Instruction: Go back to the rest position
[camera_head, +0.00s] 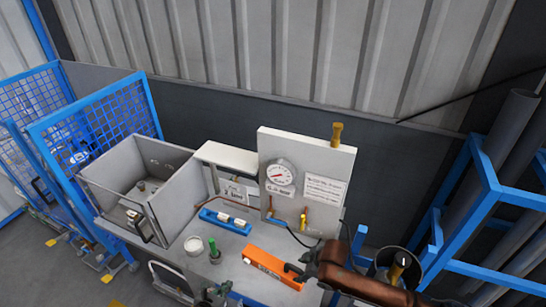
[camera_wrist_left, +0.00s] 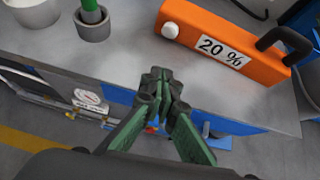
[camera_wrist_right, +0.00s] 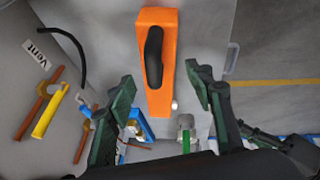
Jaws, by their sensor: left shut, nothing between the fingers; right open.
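My left gripper (camera_head: 217,290) is at the front edge of the grey bench in the head view. In the left wrist view its green fingers (camera_wrist_left: 160,88) meet at the tips with nothing between them, beside the bench edge. My right gripper (camera_head: 296,271) is at the right end of the orange box in the head view. In the right wrist view its fingers (camera_wrist_right: 160,80) are spread, one to each side of the orange box in the picture. The orange box (camera_head: 270,267) lies on the bench; its "20 %" label and black handle show in the left wrist view (camera_wrist_left: 212,38).
The bench (camera_head: 230,247) bears a blue block (camera_head: 225,221), a white cup (camera_head: 194,246), and a grey cup holding a green rod (camera_head: 214,252). Behind stand a grey open bin (camera_head: 110,195) and a gauge panel (camera_head: 325,160). A blue rack (camera_head: 485,170) stands right.

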